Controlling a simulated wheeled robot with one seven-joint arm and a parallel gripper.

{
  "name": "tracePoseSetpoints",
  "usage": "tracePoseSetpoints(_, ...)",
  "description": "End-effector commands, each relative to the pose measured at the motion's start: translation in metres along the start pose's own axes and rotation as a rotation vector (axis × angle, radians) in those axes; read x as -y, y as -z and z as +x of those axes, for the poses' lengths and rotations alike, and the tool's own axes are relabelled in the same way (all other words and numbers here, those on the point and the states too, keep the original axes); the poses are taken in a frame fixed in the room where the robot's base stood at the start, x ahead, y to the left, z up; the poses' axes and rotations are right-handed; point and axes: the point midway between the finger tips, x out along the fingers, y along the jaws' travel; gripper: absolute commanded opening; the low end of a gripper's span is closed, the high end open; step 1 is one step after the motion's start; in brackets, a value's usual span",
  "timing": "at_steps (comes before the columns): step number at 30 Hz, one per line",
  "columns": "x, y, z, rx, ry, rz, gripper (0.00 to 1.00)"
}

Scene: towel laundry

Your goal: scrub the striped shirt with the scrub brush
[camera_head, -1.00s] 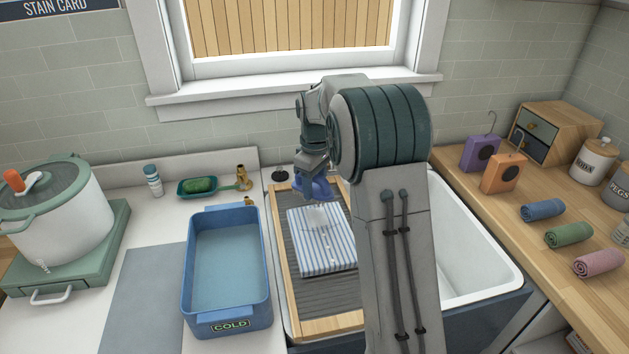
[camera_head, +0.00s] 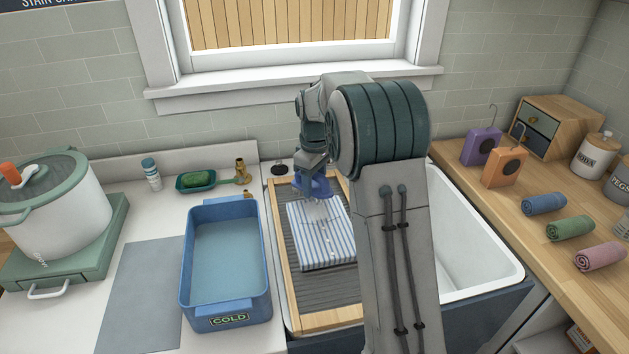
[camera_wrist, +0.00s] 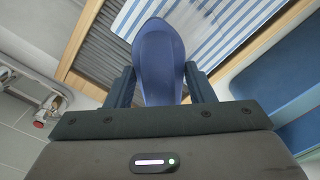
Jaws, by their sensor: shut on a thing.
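The striped shirt (camera_head: 322,240), blue and white and folded, lies flat on the grey ribbed washboard (camera_head: 325,288) in its wooden frame. It also shows at the top of the wrist view (camera_wrist: 215,25). My gripper (camera_head: 314,172) is over the far end of the shirt. It is shut on the blue scrub brush (camera_head: 316,187), whose smooth rounded back shows between the fingers in the wrist view (camera_wrist: 159,60). Pale bristles show below the brush in the head view, at the shirt's far part. Whether they press on the cloth is hard to tell.
A blue COLD tub (camera_head: 226,322) of water stands left of the washboard. The white sink (camera_head: 470,245) is on the right, partly behind my arm. Rolled towels (camera_head: 570,228) lie on the right counter.

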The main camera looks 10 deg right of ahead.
Motion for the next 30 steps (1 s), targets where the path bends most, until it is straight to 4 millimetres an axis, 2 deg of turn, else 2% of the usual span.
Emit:
tracePoseSetpoints(25,0.0,0.0,0.016,-0.001,-0.001,0.0,0.3)
tracePoseSetpoints(30,0.006,-0.006,0.017,-0.001,0.0,0.0,0.3)
